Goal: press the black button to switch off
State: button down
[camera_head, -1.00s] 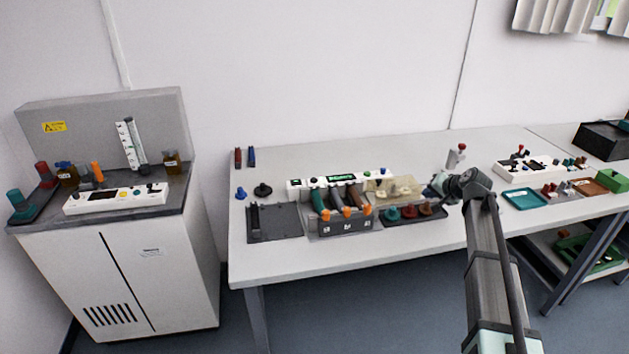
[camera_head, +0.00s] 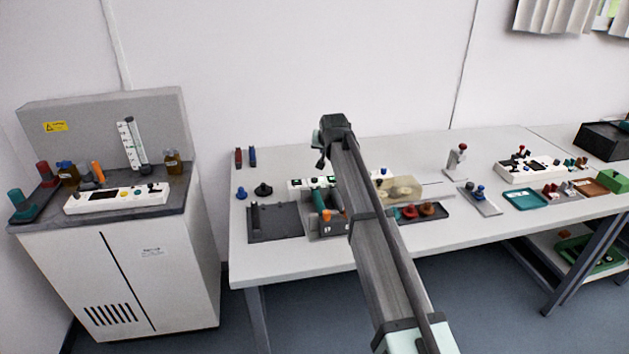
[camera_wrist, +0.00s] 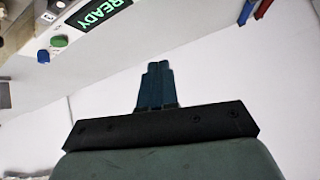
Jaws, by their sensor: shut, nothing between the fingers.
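The white printer panel (camera_head: 293,184) stands at the back of the main table, with its middle hidden behind my arm. A small dark button (camera_head: 297,187) appears near its left end, too small to be sure of. In the wrist view the panel shows a lit READY display (camera_wrist: 103,10), a green button (camera_wrist: 59,41) and a blue button (camera_wrist: 43,57). No black button is clear there. My gripper (camera_head: 321,160) is over the panel area, and in the wrist view its blue-grey fingers (camera_wrist: 157,82) are together, empty and apart from the panel.
A holder with teal and orange-tipped tools (camera_head: 325,222) and a dark tray (camera_head: 275,223) stand in front of the panel. A tray of coloured knobs (camera_head: 437,212) is to the right. Another white control panel (camera_head: 118,199) sits on the left cabinet (camera_head: 135,270).

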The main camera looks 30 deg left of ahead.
aim_at(312, 180)
jog(key=shift+s+a+n+t+h, duration=0.2)
jog(key=shift+a+n+t+h, duration=0.35)
jog(key=shift+h, duration=0.55)
jog(key=shift+s+a+n+t+h, duration=0.25)
jog(key=shift+a+n+h, duration=0.15)
jog(key=shift+a+h, duration=0.55)
jog(key=shift+s+a+n+t+h, duration=0.25)
jog(key=shift+a+n+h, duration=0.25)
jog(key=shift+h, duration=0.75)
jog(key=shift+f, duration=0.2)
jog(key=shift+f, duration=4.3)
jog(key=shift+f, duration=0.2)
jog(key=shift+f, duration=0.2)
